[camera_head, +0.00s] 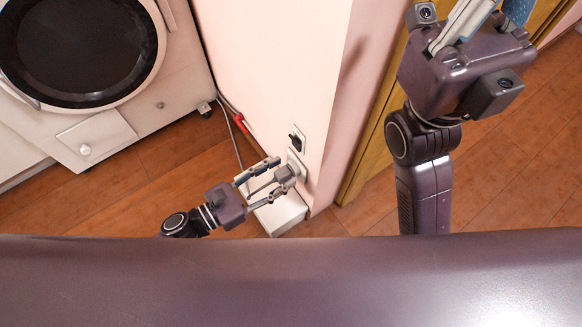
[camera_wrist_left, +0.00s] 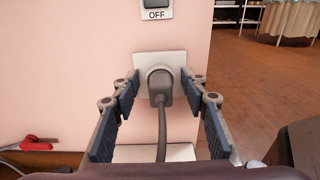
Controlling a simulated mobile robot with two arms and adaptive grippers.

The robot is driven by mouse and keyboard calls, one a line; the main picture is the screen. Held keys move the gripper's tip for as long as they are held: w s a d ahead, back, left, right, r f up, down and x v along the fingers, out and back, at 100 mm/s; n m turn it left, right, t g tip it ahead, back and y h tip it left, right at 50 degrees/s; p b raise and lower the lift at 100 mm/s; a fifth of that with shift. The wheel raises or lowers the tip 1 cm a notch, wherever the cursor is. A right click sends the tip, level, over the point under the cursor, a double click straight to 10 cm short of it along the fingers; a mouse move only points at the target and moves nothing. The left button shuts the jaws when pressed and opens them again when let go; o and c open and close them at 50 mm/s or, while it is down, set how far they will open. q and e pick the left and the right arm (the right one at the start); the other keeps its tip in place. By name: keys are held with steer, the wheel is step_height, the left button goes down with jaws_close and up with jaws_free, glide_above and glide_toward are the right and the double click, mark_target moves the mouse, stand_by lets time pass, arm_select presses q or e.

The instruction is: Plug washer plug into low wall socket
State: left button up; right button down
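The grey washer plug (camera_wrist_left: 160,82) sits at the face of the white low wall socket (camera_wrist_left: 176,60), and looks seated in it. Its cord runs from the plug toward the camera and down. My left gripper (camera_wrist_left: 161,90) is open around the plug, one finger on each side, with a visible gap on both sides. In the head view, my left gripper (camera_head: 282,177) is at the wall by the socket (camera_head: 296,164), with the plug (camera_head: 284,175) between its fingers. My right gripper (camera_head: 482,20) is raised at the upper right, its fingertips cut off by the frame.
A switch marked OFF (camera_wrist_left: 156,8) is on the wall above the socket. A white box (camera_head: 280,214) stands on the floor below it. The washer (camera_head: 110,120) stands at left, with a red item (camera_head: 239,119) and cords by the wall. A wooden door frame (camera_head: 375,130) is right of the wall corner.

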arm_select(q)
steer(key=v, duration=1.2)
steer(key=shift+s, duration=0.1)
